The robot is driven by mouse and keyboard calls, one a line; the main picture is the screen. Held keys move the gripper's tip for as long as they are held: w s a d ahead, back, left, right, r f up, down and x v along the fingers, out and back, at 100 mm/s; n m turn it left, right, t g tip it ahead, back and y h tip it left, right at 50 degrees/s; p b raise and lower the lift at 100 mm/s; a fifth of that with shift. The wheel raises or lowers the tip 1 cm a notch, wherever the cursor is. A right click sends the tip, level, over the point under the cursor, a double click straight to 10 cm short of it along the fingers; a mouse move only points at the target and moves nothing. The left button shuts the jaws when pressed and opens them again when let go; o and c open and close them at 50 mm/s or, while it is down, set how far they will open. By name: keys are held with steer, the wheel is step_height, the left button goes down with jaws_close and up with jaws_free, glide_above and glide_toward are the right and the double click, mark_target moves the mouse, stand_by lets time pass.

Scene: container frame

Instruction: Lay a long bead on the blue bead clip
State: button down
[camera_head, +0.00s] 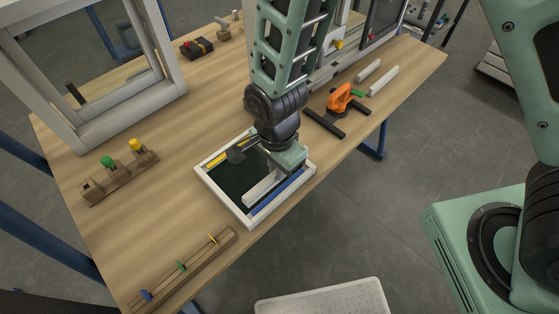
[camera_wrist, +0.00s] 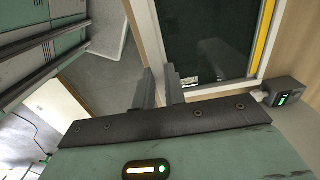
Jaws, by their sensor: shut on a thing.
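A white frame (camera_head: 216,192) holding a dark pane (camera_head: 232,178) lies on the wooden table. The blue bead clip (camera_head: 272,199) runs along its near right side. A yellow clip (camera_head: 216,159) lies on the far side and shows in the wrist view (camera_wrist: 263,38). My gripper (camera_head: 282,172) is low over the frame's right part, shut on a long white bead (camera_head: 261,188). The bead lies about parallel to the blue clip, inward of it over the pane. Contact below it cannot be told. In the wrist view my gripper's fingers (camera_wrist: 161,88) show, but the blue clip does not.
Two white bars (camera_head: 383,80), an orange suction cup (camera_head: 341,97) and dark bars (camera_head: 324,123) lie to the right. A wooden rack (camera_head: 190,270) is at the front, a knobbed block (camera_head: 121,177) at left. A large upright frame (camera_head: 167,112) stands behind. Table is clear left of the pane.

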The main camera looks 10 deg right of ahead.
stand_by(0.3)
steer(key=shift+f+b, duration=1.4)
steer(key=shift+f, duration=1)
steer(key=shift+f, duration=0.6)
steer(key=c, duration=1.4)
jaws_free()
steer(key=shift+r, duration=0.1)
step_height(320, 180, up, 17)
steer(key=shift+r, duration=0.15)
